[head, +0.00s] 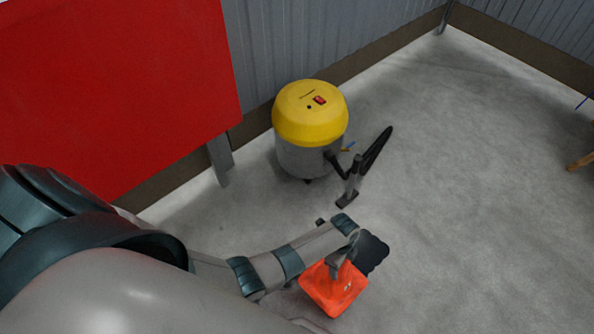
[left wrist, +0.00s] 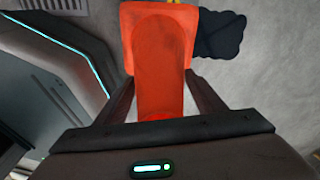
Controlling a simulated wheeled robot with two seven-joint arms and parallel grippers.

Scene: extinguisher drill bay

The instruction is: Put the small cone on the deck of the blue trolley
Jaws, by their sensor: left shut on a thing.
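The small orange cone (head: 331,292) is at the bottom middle of the head view, above the grey floor or close to it; the exact gap cannot be told. My left gripper (head: 340,262) reaches in from the left and is shut on it. In the left wrist view the cone (left wrist: 160,62) sits between the two dark fingers (left wrist: 158,100), its square base away from the palm. My right gripper is in neither view. I see no blue trolley in these frames.
A yellow-topped grey vacuum (head: 309,125) stands by the wall, its black hose and nozzle (head: 368,160) to its right. A dark, scalloped flat thing (head: 373,252) lies beside the cone. A red panel (head: 110,80) is at left. The floor at right is clear up to a wooden leg (head: 581,162).

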